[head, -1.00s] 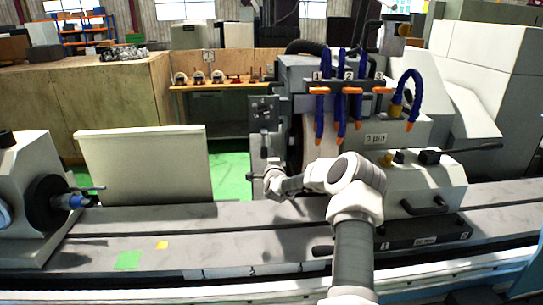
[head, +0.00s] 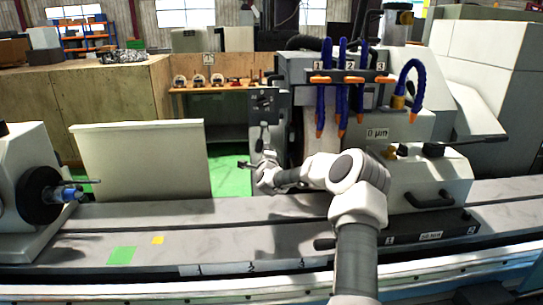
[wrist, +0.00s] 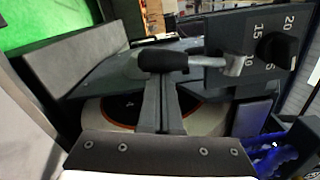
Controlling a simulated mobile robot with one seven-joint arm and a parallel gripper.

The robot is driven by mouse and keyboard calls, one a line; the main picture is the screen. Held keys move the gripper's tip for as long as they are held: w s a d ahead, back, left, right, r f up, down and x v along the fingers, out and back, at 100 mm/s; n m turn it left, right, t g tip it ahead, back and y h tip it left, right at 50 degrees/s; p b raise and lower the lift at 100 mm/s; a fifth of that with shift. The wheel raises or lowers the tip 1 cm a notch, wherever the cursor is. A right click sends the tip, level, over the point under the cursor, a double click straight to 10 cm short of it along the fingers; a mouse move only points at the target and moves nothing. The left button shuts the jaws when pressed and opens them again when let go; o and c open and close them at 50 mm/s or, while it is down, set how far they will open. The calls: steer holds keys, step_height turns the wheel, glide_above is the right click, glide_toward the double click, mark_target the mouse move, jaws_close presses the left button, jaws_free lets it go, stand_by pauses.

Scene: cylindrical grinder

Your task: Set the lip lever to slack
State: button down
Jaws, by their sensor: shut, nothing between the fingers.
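A lever with a black grip (wrist: 163,61) and a bare metal shaft (wrist: 207,61) lies across the wrist view, its shaft ending at a dark panel. No label on it is legible, so I cannot confirm its slack mark. In the head view the dark panel (head: 264,103) sits left of the wheel head, with a lever (head: 263,138) hanging below it. My gripper (wrist: 162,78) is shut and empty, its fingertips right at the black grip; I cannot tell whether they touch it. In the head view my gripper (head: 246,165) is just below and left of the lever.
A black dial (wrist: 277,50) with numbers is on the panel beside the lever. Blue coolant hoses (head: 342,85) with orange nozzles hang to the right. The grinder table (head: 200,235) runs below, with a workhead (head: 25,185) at left. A pale board (head: 142,160) stands behind the table.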

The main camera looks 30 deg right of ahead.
steer(key=w+a+r+m+b, duration=0.2)
steer(key=a+m+b, duration=0.4)
steer(key=m+b, duration=0.3)
steer(key=shift+w+r+b, duration=0.3)
steer(key=shift+w+b, duration=0.15)
steer(key=shift+b, duration=1.55)
steer(key=shift+s, duration=0.1)
steer(key=b+v, duration=0.2)
steer(key=v, duration=1.5)
steer(key=shift+s, duration=0.2)
steer(key=shift+r, duration=0.1)
